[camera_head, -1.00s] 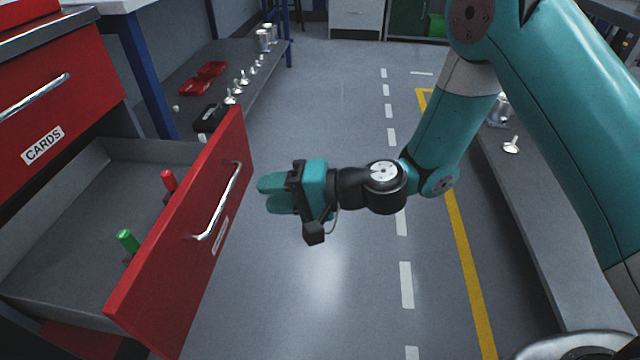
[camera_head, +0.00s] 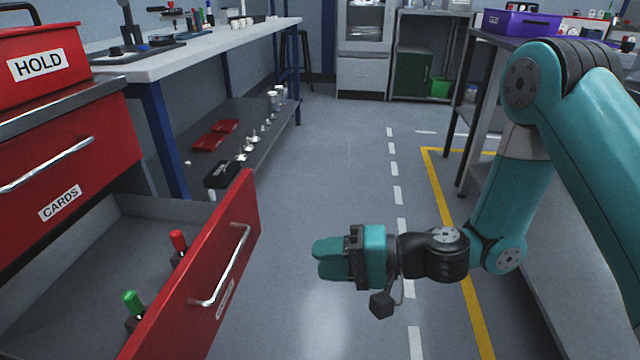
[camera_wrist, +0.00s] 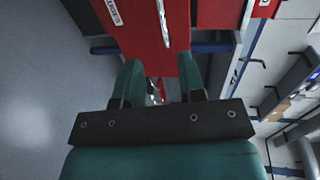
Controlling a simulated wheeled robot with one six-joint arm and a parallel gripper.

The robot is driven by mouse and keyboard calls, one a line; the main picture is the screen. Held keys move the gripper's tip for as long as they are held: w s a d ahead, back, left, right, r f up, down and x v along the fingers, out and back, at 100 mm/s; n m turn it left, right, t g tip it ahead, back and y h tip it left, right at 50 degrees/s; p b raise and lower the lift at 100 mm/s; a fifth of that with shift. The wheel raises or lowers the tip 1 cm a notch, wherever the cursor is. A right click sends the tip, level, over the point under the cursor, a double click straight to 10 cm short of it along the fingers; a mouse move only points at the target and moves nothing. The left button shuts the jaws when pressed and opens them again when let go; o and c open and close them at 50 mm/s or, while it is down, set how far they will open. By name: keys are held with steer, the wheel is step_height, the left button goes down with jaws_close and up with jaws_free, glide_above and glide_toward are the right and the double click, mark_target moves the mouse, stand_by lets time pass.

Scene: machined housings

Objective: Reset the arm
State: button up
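My gripper (camera_head: 320,258) hangs over the grey floor in the head view, right of the open red drawer (camera_head: 205,285), with its teal fingers pointing left. In the wrist view my gripper (camera_wrist: 158,64) has its two fingers apart, with nothing held between them. My teal arm reaches in from the right and bends at the elbow. The red drawer front also shows ahead of the fingers in the wrist view (camera_wrist: 140,25). The gripper is clear of the drawer handle (camera_head: 225,265).
The open drawer holds a red-capped item (camera_head: 178,240) and a green-capped item (camera_head: 132,303). A workbench (camera_head: 215,45) with a lower shelf stands behind it on the left. A grey bench (camera_head: 535,262) lies right, under my arm. The middle aisle floor is clear.

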steer(key=s+r+n+g+h, duration=0.3)
steer(key=s+r+n+g, duration=0.1)
steer(key=s+r+n, duration=0.3)
steer(key=s+d+r+n+t+h, duration=0.1)
steer(key=s+d+r+h, duration=0.25)
steer(key=d, duration=0.25)
steer(key=s+d+r+n+h, duration=0.1)
steer(key=s+d+r+h, duration=0.2)
steer(key=s+d+h, duration=0.2)
step_height(320, 180, up, 34)
steer(key=p, duration=3.3)
steer(key=shift+s+d+p, duration=0.35)
steer(key=shift+d, duration=0.1)
steer(key=shift+f, duration=0.1)
